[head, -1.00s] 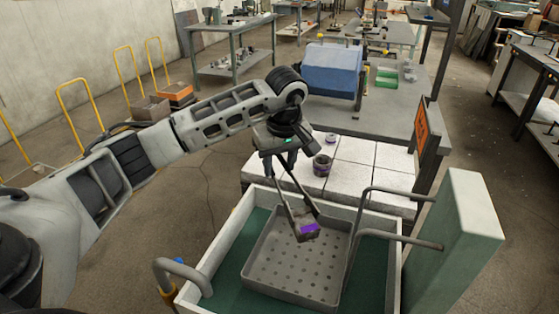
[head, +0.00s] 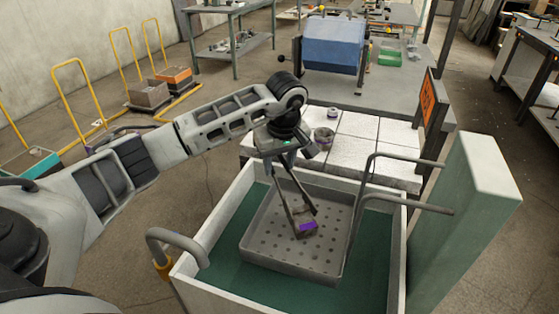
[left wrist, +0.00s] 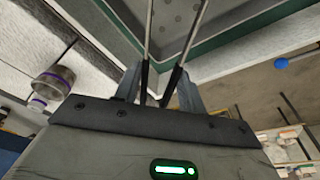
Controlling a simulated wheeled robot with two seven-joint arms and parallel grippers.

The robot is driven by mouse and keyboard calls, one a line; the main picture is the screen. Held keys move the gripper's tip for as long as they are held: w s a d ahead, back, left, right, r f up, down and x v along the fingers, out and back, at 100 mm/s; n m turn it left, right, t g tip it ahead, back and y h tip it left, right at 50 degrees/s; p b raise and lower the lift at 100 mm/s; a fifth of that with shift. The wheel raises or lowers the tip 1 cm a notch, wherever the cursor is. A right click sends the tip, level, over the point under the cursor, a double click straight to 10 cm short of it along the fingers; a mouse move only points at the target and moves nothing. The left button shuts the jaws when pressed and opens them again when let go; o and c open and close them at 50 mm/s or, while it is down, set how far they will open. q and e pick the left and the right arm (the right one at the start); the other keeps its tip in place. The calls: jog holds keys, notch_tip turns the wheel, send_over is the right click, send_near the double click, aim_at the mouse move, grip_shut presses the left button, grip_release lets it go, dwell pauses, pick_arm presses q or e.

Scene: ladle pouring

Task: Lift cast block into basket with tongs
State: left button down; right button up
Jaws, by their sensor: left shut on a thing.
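My left gripper (head: 280,160) is shut on the tongs (head: 283,190), which hang down from it. Their upper arms also show in the left wrist view (left wrist: 150,60) between the gripper's fingers (left wrist: 160,88). The cast block (head: 306,228), small and brownish with a purple mark, is at the tong tips. It appears inside the outline of the grey perforated basket (head: 262,248), near its middle. I cannot tell whether it touches the basket floor. The block and basket floor are not clear in the left wrist view. My right gripper is not in view.
The basket sits in a white-walled tank (head: 207,262) with a green floor. Bent grey handles (head: 405,160) rise at its right, beside a pale green panel (head: 480,205). Other round castings (head: 323,137) stand on the white slabs (head: 360,150) behind.

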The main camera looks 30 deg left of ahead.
pick_arm(q)
jog(key=c, duration=1)
grip_release()
jog(key=shift+r+p, duration=2.35)
jog(key=shift+r, duration=2.7)
